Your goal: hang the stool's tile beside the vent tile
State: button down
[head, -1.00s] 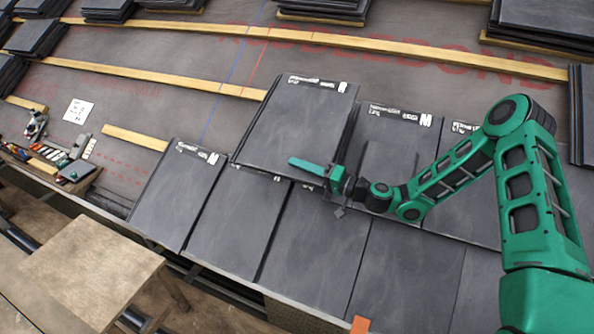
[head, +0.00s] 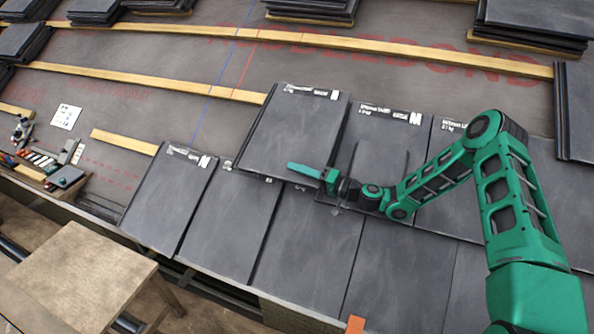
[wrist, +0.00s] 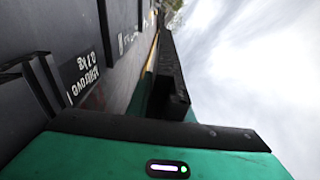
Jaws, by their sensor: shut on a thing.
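The stool (head: 85,268) stands at the lower left with a bare top. Its tile, a dark slate-coloured one (head: 290,130) with a white-lettered top edge, is held by my gripper (head: 326,179) at its lower right edge. It lies nearly flat over the upper course, just left of the vent tile (head: 378,128), which has a raised hood. The held tile covers the batten behind it; I cannot tell whether it touches the batten. In the wrist view my green gripper housing (wrist: 150,155) fills the bottom, with dark tile surfaces at left.
Laid tiles (head: 235,215) form the lower course. A bare batten (head: 180,80) runs left from the held tile over grey underlay with blue and red lines. Tile stacks (head: 530,20) sit at the top. Tools (head: 45,165) lie at the left.

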dwell(0.6)
jog(key=shift+m, duration=0.5)
jog(key=shift+r, duration=0.2)
jog(key=shift+d+f, duration=0.1)
jog(key=shift+f, duration=0.1)
dwell(0.9)
dwell(1.0)
jog(key=c, duration=1.5)
grip_release()
jog(key=shift+s, duration=0.1)
jog(key=shift+f, duration=0.2)
